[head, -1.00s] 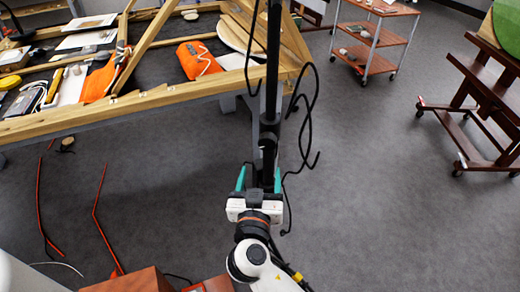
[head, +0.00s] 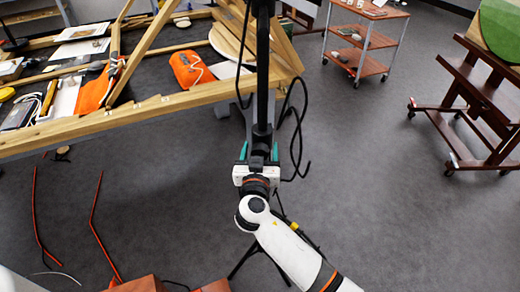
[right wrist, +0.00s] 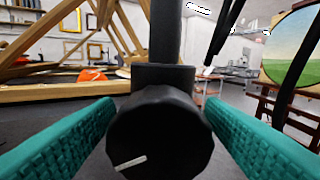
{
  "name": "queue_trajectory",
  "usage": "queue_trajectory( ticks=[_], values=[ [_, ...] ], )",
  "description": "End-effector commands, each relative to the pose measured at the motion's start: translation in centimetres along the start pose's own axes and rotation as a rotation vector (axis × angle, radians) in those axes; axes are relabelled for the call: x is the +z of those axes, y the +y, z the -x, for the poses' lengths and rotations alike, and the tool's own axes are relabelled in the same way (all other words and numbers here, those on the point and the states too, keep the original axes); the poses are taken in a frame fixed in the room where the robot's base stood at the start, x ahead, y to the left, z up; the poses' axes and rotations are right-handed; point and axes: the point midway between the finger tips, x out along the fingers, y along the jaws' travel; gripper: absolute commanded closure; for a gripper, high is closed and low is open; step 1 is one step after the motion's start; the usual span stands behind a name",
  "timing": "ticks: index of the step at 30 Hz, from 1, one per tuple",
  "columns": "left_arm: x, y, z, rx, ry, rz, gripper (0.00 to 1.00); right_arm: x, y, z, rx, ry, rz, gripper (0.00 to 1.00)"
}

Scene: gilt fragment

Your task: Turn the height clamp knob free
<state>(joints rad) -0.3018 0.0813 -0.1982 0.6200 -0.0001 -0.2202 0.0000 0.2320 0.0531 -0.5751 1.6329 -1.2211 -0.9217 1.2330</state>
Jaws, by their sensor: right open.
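The height clamp knob (right wrist: 160,130) is black and round with a white mark low on its face. It sits on the collar of a black upright pole (head: 262,80), which also shows in the right wrist view (right wrist: 165,30). My right gripper (head: 259,152) is open at the pole. In the right wrist view, its teal fingers (right wrist: 160,112) lie one on each side of the knob, with the knob between them. Contact cannot be told. In the head view the knob is hidden or too small to make out. My left gripper is not in view.
A wooden frame table (head: 150,108) with tools and orange cloth stands behind and left of the pole. A black cable (head: 297,130) hangs right of the pole. A trolley (head: 362,45) and a dark wooden easel (head: 470,100) stand right. Grey floor between is free.

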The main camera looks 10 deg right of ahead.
Motion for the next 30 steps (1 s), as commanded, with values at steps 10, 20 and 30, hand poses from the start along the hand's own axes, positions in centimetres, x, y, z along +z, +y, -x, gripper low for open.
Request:
queue_trajectory(
  ticks=[10, 20, 30],
  values=[
    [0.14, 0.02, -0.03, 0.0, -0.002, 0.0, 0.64, -0.01, 0.01, 0.03, 0.0, 0.0, 0.0, 0.65],
    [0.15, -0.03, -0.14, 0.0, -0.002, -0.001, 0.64, -0.05, 0.03, 0.06, 0.001, 0.001, 0.02, 0.8],
    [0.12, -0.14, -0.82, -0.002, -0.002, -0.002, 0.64, -0.12, 0.06, 0.08, 0.002, 0.004, 0.199, 0.8]
  ],
)
